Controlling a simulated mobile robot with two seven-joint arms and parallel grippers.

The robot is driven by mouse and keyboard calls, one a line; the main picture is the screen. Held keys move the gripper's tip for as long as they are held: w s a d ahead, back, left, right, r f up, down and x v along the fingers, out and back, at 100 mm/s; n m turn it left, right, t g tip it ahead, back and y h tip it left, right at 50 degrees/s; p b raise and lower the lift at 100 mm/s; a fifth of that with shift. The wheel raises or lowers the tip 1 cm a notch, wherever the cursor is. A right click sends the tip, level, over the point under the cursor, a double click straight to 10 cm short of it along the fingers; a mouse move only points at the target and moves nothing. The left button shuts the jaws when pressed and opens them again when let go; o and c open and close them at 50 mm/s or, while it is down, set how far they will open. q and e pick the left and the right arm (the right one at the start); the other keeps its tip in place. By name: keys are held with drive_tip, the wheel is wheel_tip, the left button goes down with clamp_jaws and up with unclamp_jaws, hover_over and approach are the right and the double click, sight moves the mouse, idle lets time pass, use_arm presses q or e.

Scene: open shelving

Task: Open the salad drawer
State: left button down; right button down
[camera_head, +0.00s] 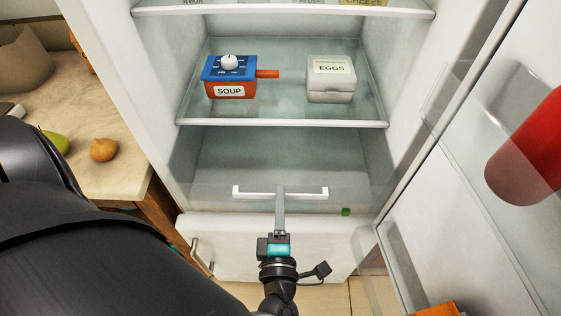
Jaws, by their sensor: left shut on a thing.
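The salad drawer (210,197) is at the bottom of the open fridge, below the lower shelf. It has a clear front with a long white bar handle (308,194). My left gripper (281,190) reaches up from the bottom of the view, and its narrow fingers are shut on the middle of the handle. The fingers hide a small part of the bar. I cannot tell from this single view how far the drawer stands out. My right gripper is not in view.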

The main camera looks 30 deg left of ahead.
use_arm(q)
drive_tip(key=shift+s+d, duration=0.35)
drive_tip(key=shift+s, duration=0.15)
drive_tip(key=c, duration=0.8)
unclamp_jaws()
drive_tip(key=shift+o, duration=0.2)
